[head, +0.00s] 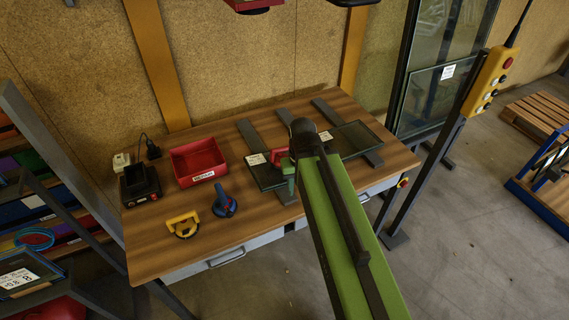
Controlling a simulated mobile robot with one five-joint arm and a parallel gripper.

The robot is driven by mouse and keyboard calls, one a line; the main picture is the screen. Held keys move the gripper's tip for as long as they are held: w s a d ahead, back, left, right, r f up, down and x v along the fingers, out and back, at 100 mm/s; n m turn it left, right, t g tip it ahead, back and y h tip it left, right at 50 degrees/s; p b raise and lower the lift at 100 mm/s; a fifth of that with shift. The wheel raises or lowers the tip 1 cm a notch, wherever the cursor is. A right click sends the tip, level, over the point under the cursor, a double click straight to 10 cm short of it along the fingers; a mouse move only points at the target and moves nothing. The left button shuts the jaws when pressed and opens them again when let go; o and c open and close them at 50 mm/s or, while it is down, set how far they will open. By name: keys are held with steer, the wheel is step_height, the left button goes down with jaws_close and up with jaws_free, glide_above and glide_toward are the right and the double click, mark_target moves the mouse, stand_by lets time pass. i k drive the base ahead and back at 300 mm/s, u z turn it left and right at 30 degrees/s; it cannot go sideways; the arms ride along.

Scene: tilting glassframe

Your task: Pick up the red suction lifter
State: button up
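The red suction lifter (279,155) is on the workbench beside a dark glass pane's label, just left of my arm's dark elbow. Only part of it shows; my arm hides its right side. My green arm reaches over the front edge of the bench. The gripper end (290,172) is mostly hidden behind the arm, close to the red lifter. I cannot tell whether it touches the lifter or whether its fingers are apart. A yellow suction lifter (183,225) and a blue one (224,203) stand at the bench's front left.
The wooden workbench (235,240) also holds a red bin (198,180), a black charger (140,184), dark glass panes (356,138) and grey strips (327,111). A yellow control pendant (489,78) hangs at right. Shelving is at far left.

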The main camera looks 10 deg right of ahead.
mark_target(275, 159)
steer(key=k, duration=1.2)
steer(key=u, duration=0.35)
steer(key=i, duration=0.75)
steer(key=u, duration=0.85)
steer(key=i, duration=1.3)
steer(key=z, duration=0.1)
